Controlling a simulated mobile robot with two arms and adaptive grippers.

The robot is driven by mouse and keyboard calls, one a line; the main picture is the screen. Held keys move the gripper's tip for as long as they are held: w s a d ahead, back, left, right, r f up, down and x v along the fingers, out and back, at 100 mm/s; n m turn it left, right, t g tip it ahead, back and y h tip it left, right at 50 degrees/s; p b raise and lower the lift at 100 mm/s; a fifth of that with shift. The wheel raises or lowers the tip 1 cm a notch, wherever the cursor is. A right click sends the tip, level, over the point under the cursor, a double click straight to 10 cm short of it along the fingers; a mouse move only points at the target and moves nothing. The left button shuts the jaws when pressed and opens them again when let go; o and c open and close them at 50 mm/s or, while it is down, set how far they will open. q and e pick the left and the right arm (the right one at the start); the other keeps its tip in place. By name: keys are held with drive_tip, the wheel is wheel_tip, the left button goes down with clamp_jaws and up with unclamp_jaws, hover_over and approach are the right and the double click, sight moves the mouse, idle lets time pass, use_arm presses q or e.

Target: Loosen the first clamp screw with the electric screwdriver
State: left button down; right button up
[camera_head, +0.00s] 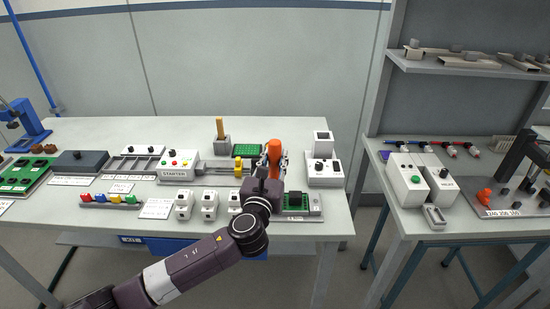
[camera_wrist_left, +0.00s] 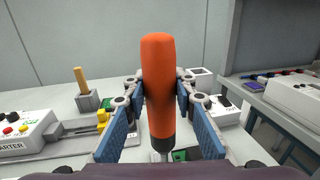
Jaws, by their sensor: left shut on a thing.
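My left gripper (camera_head: 274,168) is shut on the orange electric screwdriver (camera_head: 274,152) and holds it upright over the right part of the table. In the left wrist view the screwdriver (camera_wrist_left: 158,85) stands between the two blue-padded fingers, with its dark lower end and a pale tip (camera_wrist_left: 160,156) pointing down. A fixture with a green board (camera_head: 295,202) lies just right of my wrist in the head view. Part of a green board (camera_wrist_left: 180,156) also shows beside the tip. I cannot make out the clamp screw or whether the tip touches anything. My right gripper is not in view.
The white starter box (camera_head: 178,164) and a grey rail with a yellow block (camera_head: 239,166) are to the left. A white device (camera_head: 323,170) stands close on the right. Small white boxes (camera_head: 209,205) line the front. A wooden handle (camera_head: 220,129) stands behind.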

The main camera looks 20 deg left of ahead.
sight(275, 141)
use_arm(q)
drive_tip(key=shift+s+f, duration=0.1)
drive_tip(key=shift+f, duration=0.3)
drive_tip(key=shift+p, duration=0.65)
idle(0.5)
drive_tip(key=shift+r, duration=0.1)
drive_tip(key=r+p, duration=0.2)
drive_tip(key=p, duration=0.1)
drive_tip(key=shift+w+r, duration=0.15)
drive_tip(key=shift+w, duration=0.05)
wheel_tip(275, 141, up, 2)
drive_tip(key=shift+s+r+p, duration=0.1)
drive_tip(key=shift+r+p, duration=0.1)
drive_tip(key=shift+p, duration=0.75)
drive_tip(key=shift+r+p, duration=0.95)
drive_tip(key=shift+p, duration=0.1)
